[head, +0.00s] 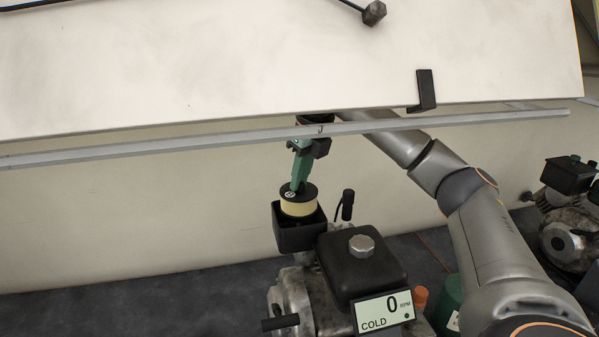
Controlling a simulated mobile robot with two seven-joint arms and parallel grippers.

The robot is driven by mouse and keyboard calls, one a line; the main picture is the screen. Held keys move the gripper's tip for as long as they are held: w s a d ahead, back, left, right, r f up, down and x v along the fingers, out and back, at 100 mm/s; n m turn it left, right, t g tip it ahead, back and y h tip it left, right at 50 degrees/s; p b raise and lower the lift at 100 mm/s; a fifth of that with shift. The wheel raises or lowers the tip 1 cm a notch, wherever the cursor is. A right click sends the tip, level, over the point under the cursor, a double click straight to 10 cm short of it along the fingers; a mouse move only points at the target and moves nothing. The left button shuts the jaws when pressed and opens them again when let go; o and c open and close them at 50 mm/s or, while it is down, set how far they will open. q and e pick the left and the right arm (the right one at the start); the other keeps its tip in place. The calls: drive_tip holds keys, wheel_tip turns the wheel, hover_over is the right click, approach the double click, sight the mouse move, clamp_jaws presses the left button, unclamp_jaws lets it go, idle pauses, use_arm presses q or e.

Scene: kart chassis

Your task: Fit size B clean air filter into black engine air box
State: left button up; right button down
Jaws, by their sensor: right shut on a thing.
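The air filter (299,206) is a cream cylinder with a black top cap that bears a small white mark, too small to read surely. It stands upright in the mouth of the black air box (297,238), with its upper part above the rim. Its lower end is hidden by the box walls. My right gripper (300,180) points down from above, its green fingers shut on the filter's black top. My right arm comes in from the right, partly behind the grey rail. My left gripper is not in view.
The engine has a black tank (358,270) and a display (384,312) reading 0 RPM and COLD. A black lever (346,205) stands right of the air box. A pale panel (250,60) and grey rail (420,123) cross above. Another engine (566,236) is far right.

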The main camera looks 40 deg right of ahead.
sight(299, 191)
drive_tip(key=shift+p, duration=0.3)
drive_tip(key=shift+f, duration=0.2)
drive_tip(key=shift+s+b+x, duration=0.25)
drive_tip(key=shift+b+x, duration=0.45)
drive_tip(key=shift+x, duration=0.65)
drive_tip(key=shift+f, duration=0.3)
drive_tip(key=shift+f+b, duration=0.8)
drive_tip(key=shift+f, duration=0.25)
drive_tip(key=shift+f, duration=0.15)
drive_tip(key=shift+f+b, duration=0.7)
drive_tip(key=shift+f, duration=0.3)
drive_tip(key=c, duration=0.8)
unclamp_jaws()
